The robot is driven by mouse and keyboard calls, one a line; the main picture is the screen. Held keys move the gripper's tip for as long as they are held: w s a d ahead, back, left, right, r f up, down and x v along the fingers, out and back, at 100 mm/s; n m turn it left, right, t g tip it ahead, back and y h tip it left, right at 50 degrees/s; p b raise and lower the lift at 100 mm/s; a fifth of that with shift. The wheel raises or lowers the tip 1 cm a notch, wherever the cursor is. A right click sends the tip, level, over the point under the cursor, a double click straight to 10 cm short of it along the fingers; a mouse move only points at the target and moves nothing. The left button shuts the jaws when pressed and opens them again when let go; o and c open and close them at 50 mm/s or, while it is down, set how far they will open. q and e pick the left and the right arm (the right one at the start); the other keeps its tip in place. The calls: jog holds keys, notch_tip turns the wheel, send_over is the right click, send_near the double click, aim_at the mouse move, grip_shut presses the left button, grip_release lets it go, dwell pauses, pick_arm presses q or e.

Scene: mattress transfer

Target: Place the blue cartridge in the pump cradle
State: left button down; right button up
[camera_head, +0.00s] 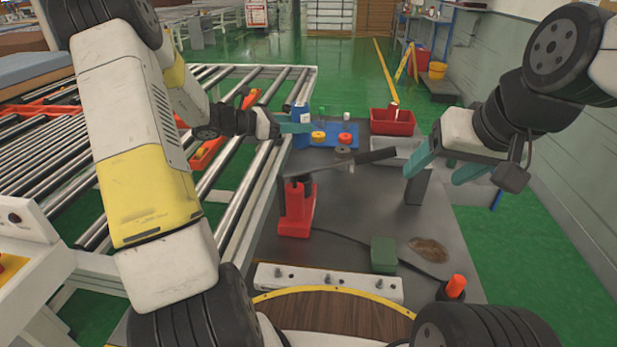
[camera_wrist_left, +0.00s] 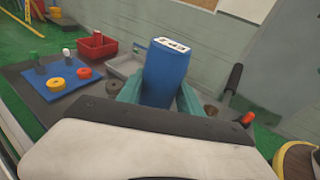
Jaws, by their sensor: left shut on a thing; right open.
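The blue cartridge (camera_head: 300,112) is at my left gripper (camera_head: 297,127), near the table's far left edge. In the left wrist view the blue cartridge (camera_wrist_left: 166,72) stands up between the teal fingers (camera_wrist_left: 160,95), with a pale slotted end facing up. My left gripper is shut on it. A red pump-like stand (camera_head: 297,210) with a long black-handled lever (camera_head: 370,158) stands on the table nearer me; I cannot tell which part is the cradle. My right gripper (camera_head: 445,168) is open and empty above the table's right side.
A blue mat (camera_head: 350,128) holds a yellow ring (camera_head: 318,137), a red ring (camera_head: 345,139) and small cylinders. A red bin (camera_head: 392,122) and grey tray (camera_head: 388,145) are behind the lever. A green block (camera_head: 384,254) sits in front. Roller conveyors (camera_head: 230,170) run left.

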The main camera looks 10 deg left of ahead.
pick_arm(q)
notch_tip(320, 180, down, 13)
jog(key=shift+f, duration=0.2)
dwell(0.4)
jog(key=shift+f, duration=0.1)
jog(key=shift+f, duration=0.5)
jog(key=c, duration=0.8)
grip_release()
jog(key=shift+o, duration=0.2)
jog(key=shift+r, duration=0.15)
jog(key=r+v, duration=0.1)
jog(key=v, duration=1.1)
jog(key=shift+s, duration=0.1)
